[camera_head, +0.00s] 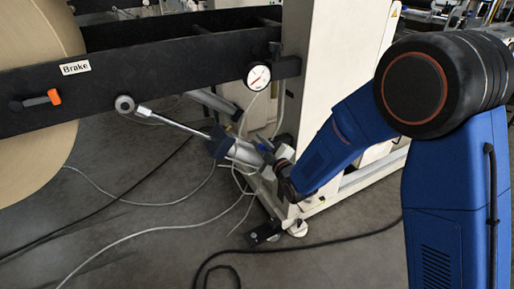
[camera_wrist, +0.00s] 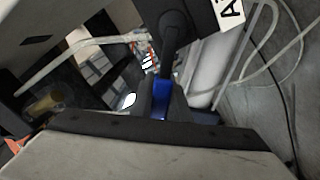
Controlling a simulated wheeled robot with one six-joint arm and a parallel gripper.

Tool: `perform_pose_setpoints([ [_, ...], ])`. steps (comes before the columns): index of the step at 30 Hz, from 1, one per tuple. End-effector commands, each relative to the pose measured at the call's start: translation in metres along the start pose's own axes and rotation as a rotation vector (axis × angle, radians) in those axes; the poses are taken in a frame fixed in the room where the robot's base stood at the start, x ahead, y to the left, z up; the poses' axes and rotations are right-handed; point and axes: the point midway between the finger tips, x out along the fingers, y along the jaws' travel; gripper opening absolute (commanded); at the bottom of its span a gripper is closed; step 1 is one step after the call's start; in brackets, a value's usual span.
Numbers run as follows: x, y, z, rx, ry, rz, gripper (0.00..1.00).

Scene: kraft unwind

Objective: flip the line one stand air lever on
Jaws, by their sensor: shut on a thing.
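The air lever (camera_wrist: 161,97) shows in the wrist view as a short bright blue piece between my two dark fingertips. A dark rounded stem rises just above it, beside a dark plate with a white label (camera_wrist: 231,12) that shows only the letter "A". My gripper (camera_wrist: 161,106) is shut on the blue lever, with one finger on each side. In the head view my gripper (camera_head: 277,168) is low at the foot of the cream stand (camera_head: 322,62), beside the pneumatic cylinder. There the lever's grip is too small to make out. I cannot tell its on or off position.
A black beam (camera_head: 140,68) carries an orange-tipped lever (camera_head: 42,100) labelled "Brake" and a round gauge (camera_head: 258,77). A pneumatic cylinder (camera_head: 240,150) slants below it. A kraft roll (camera_head: 38,45) stands at left. Pale hoses and black cables lie on the grey floor (camera_head: 130,225).

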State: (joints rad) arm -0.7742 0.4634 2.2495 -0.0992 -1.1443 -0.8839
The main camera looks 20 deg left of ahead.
Motion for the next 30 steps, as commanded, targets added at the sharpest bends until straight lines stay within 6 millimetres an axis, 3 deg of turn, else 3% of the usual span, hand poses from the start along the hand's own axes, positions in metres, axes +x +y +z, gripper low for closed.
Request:
perform_pose_setpoints([
  [18,-0.001,0.043,0.015,0.578,-0.004,0.001,0.0],
  [30,-0.001,0.057,0.028,0.848,-0.004,-0.001,0.0],
])
